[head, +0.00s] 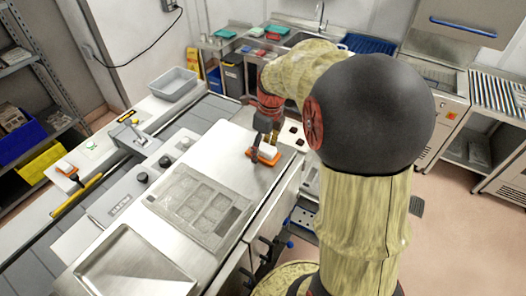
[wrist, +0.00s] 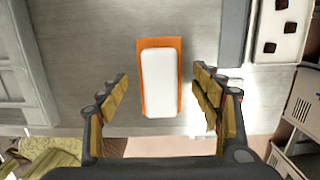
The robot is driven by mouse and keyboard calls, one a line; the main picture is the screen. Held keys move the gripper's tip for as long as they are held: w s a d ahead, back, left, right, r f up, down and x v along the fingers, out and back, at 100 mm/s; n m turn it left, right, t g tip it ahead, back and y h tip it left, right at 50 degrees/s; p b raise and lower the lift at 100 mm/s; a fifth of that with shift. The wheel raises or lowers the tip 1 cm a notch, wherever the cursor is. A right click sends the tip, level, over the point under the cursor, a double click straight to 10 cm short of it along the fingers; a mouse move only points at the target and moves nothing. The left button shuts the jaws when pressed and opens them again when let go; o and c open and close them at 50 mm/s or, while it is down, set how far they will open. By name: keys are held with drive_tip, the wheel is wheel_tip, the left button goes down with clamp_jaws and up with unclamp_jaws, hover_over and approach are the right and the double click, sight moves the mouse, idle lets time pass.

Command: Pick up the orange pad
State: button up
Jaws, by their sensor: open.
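The orange pad (wrist: 146,103) lies flat on the steel worktop, with a white block (wrist: 158,83) on top of it that covers most of its face. Only its orange edges show in the wrist view. In the head view the orange pad (head: 264,158) is near the right edge of the worktop, partly behind my gripper (head: 262,146). In the wrist view my gripper (wrist: 162,108) is open, with one finger on each side of the pad and a gap to both sides. I cannot tell how high the fingertips are above the worktop.
A grey mould frame (head: 200,205) lies on the worktop left of the pad, and a shallow metal tray (head: 135,268) lies nearer. A white block with dark squares (wrist: 280,32) is at the wrist view's upper right. The steel worktop (head: 215,150) left of the pad is bare.

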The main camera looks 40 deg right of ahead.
drive_tip(key=shift+f, duration=0.25)
idle(0.3)
drive_tip(key=shift+c, duration=1.3)
drive_tip(key=c, duration=1.1)
drive_tip(key=shift+r, duration=0.1)
